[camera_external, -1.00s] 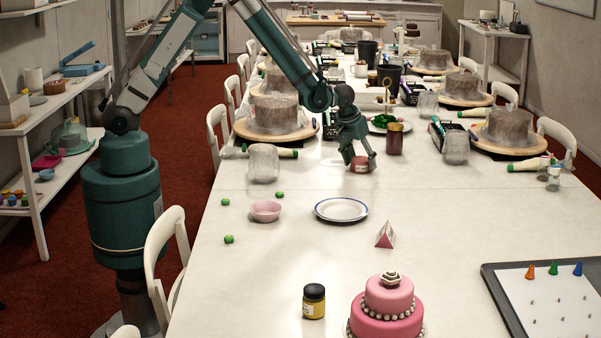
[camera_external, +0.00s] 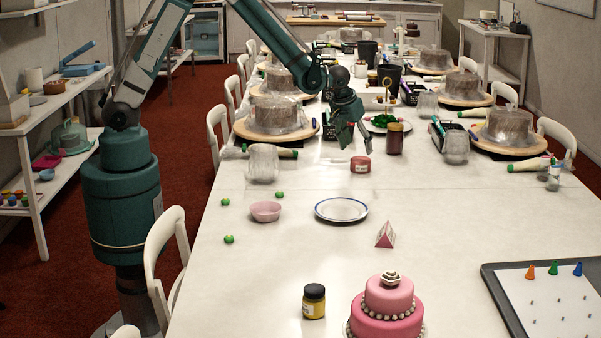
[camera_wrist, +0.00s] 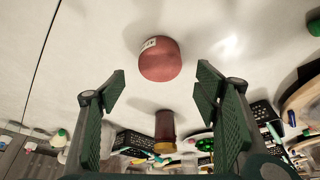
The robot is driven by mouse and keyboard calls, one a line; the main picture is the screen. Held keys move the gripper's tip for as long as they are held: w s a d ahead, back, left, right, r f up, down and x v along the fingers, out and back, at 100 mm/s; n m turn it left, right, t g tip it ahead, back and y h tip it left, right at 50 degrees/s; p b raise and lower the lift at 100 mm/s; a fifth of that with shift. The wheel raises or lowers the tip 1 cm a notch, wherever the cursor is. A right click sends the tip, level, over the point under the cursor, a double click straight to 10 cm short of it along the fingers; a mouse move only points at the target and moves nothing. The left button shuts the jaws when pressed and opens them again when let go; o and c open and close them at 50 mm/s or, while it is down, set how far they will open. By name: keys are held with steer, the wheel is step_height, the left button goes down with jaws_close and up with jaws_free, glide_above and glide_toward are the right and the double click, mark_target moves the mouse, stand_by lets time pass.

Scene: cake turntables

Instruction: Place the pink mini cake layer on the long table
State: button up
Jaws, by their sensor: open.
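The pink mini cake layer (camera_external: 360,164) is a small reddish-pink cylinder with a pale label. It sits on the long white table (camera_external: 270,290), behind the blue-rimmed plate. My gripper (camera_external: 352,140) is above and behind it, open and apart from it. In the wrist view the cake layer (camera_wrist: 160,60) stands on the bare tabletop beyond the tips of my open, empty fingers (camera_wrist: 160,85).
A dark red jar (camera_external: 395,140) stands close to the right of the cake layer. A white plate (camera_external: 341,209), a pink bowl (camera_external: 265,211) and a clear upturned glass (camera_external: 263,163) are nearby. Wrapped cakes on turntables (camera_external: 272,137) stand farther back.

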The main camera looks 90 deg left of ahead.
steer(key=shift+p+v, duration=0.3)
steer(key=shift+v, duration=2)
steer(key=shift+r, duration=0.1)
steer(key=s+d+r+m+t+h, duration=0.1)
steer(key=s+d+r+m, duration=0.1)
steer(key=s+d+r, duration=0.55)
steer(key=s+d+r+m+t+h, duration=0.1)
steer(key=s+d+r+m, duration=0.25)
steer(key=s+r, duration=0.75)
steer(key=s+d+r+m+t, duration=0.1)
steer(key=s+d, duration=0.3)
steer(key=s, duration=0.6)
steer(key=s+d+r+m+t+h, duration=0.1)
steer(key=s+d, duration=0.3)
steer(key=s, duration=0.7)
steer(key=shift+s+d+m, duration=0.25)
steer(key=shift+d+m, duration=0.1)
steer(key=shift+m, duration=0.4)
